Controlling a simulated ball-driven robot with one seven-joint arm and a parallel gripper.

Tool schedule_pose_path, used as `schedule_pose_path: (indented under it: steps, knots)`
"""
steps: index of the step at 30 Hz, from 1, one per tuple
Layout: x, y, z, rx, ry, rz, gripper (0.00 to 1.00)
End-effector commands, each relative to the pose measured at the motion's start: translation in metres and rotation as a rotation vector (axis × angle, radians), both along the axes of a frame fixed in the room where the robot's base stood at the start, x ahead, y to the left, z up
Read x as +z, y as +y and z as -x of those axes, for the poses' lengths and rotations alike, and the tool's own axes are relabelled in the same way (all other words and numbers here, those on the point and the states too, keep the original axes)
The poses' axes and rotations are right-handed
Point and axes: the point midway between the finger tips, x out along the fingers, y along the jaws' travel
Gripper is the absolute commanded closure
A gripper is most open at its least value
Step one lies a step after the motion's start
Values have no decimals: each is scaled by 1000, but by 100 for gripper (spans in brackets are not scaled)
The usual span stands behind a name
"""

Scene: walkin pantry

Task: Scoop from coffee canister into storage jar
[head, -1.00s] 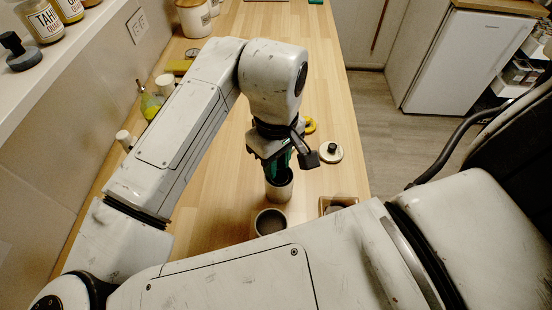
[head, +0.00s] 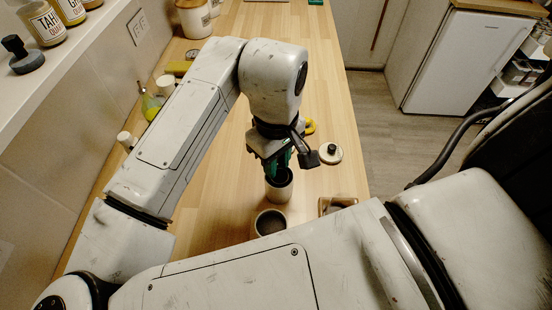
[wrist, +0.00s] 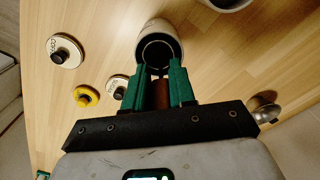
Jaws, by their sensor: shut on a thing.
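My gripper (wrist: 160,76) has green fingers and points down. It is shut on the brown handle of a scoop (wrist: 160,96). The scoop's round rim shows at the mouth of an open cream canister (wrist: 173,32), whose inside is dark. In the head view my gripper (head: 281,166) is right over this canister (head: 279,190), its fingers at the mouth. A second open round jar (head: 270,223) with a dark inside stands nearer my body; its edge shows at the top of the wrist view (wrist: 228,3).
A pale lid with a black knob (wrist: 65,51), lettered "CO...", lies on the counter. Near it are a smaller knobbed lid (wrist: 117,87) and a yellow round item (wrist: 86,96). A small metal item (wrist: 263,109) is right. A wooden box (head: 335,204) stands near the counter edge.

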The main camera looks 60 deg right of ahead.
Motion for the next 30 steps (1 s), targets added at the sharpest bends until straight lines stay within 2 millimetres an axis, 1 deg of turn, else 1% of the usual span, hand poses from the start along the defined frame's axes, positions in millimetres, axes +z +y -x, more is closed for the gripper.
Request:
schedule_pose_path:
  steps: [1, 3, 30]
  knots:
    - [6, 0, 0, 0, 0, 1, 100]
    - [10, 0, 0, 0, 0, 1, 100]
    - [58, 0, 0, 0, 0, 1, 100]
